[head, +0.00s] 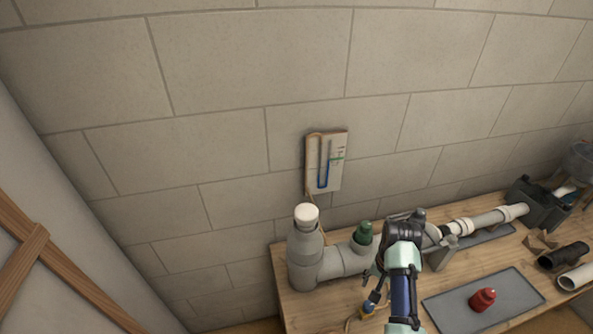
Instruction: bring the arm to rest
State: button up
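My gripper (374,298) is at the lower middle of the head view, at the end of my arm, which reaches over the wooden workbench (297,308). It is dark and small here, close to a small blue-and-yellow item (367,308) near the bench's front. I cannot tell whether it touches that item, or whether its fingers are open or shut. My arm hides part of the grey pipe assembly (340,262) behind it.
A green-capped fitting (363,234) and a white-capped upright pipe (306,240) stand left of my arm. A manometer board (325,162) hangs on the wall. A red object (483,299) sits on a grey mat (520,287). Black (564,256) and white pipe pieces and a dark toolbox (540,208) are at right.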

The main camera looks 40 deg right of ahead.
jog(key=w+a+r+n+t+h, duration=0.1)
jog(key=w+a+r+n+t, duration=0.2)
jog(key=a, duration=0.5)
jog(key=w+a+r+n+t+h, duration=0.1)
jog(key=w+a+r+n, duration=0.1)
jog(key=w+a, duration=0.45)
jog(key=w+a+r+n+t+h, duration=0.1)
jog(key=w+a+r+n+t, duration=0.15)
jog(key=a, duration=0.55)
jog(key=s+a+r+n+t+y, duration=0.1)
jog(key=s+a+r+n+t, duration=0.15)
jog(key=a+r, duration=0.45)
jog(key=s+a+r+n+t+y, duration=0.2)
jog(key=a+r+n+t, duration=0.15)
jog(key=a, duration=0.85)
notch_tip(320, 180, up, 27)
jog(key=s+p, duration=0.1)
jog(key=p, duration=2.4)
jog(key=shift+a, duration=0.4)
